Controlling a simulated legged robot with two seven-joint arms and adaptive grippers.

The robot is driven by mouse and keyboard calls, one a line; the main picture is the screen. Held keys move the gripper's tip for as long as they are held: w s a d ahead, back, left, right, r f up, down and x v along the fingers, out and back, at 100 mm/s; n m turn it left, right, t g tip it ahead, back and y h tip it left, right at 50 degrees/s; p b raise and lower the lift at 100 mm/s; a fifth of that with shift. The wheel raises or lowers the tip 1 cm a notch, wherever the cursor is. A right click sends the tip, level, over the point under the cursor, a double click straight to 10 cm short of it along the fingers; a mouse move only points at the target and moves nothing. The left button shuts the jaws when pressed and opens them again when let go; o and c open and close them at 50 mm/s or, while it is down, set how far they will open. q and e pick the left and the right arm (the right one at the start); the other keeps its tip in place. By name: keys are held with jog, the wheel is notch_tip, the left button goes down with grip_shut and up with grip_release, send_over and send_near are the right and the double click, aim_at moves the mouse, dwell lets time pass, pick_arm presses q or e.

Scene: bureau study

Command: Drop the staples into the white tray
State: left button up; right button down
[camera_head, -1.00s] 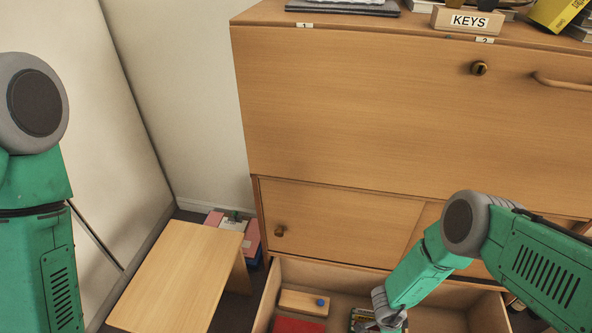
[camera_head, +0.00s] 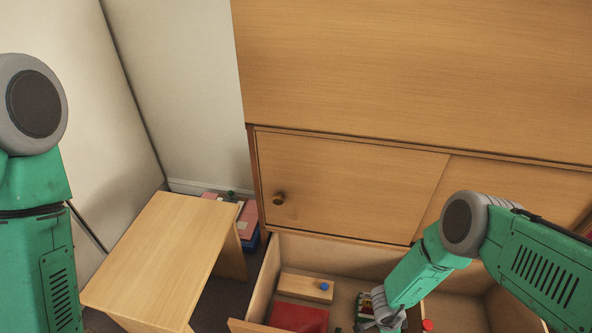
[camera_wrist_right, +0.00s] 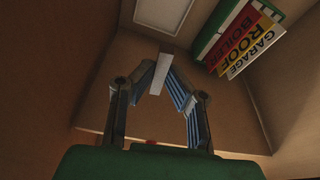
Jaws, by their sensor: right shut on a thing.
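My right gripper (camera_wrist_right: 161,85) is shut on a small pale grey strip, the staples (camera_wrist_right: 161,72), in the right wrist view. The strip stands out between the fingertips. The white tray (camera_wrist_right: 163,13) seems to be the pale rectangle at the top of that view, cut by its edge and apart from the staples. In the head view my right gripper (camera_head: 378,322) is low in the open drawer, partly cut off, and the staples cannot be made out. My left arm shows at the left, but its gripper is out of view.
The open drawer (camera_head: 262,290) holds a wooden block with a blue knob (camera_head: 306,287), a red item (camera_head: 298,317) and files labelled BOILER, ROOF and GARAGE (camera_wrist_right: 240,40). A red-topped item (camera_head: 427,325) is right of my gripper. A small wooden table (camera_head: 165,255) stands left.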

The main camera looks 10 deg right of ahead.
notch_tip(320, 180, down, 12)
jog(key=b, duration=0.9)
pick_arm(q)
notch_tip(320, 180, down, 11)
jog(key=shift+r, duration=0.15)
pick_arm(e)
jog(key=c, duration=1.5)
grip_release()
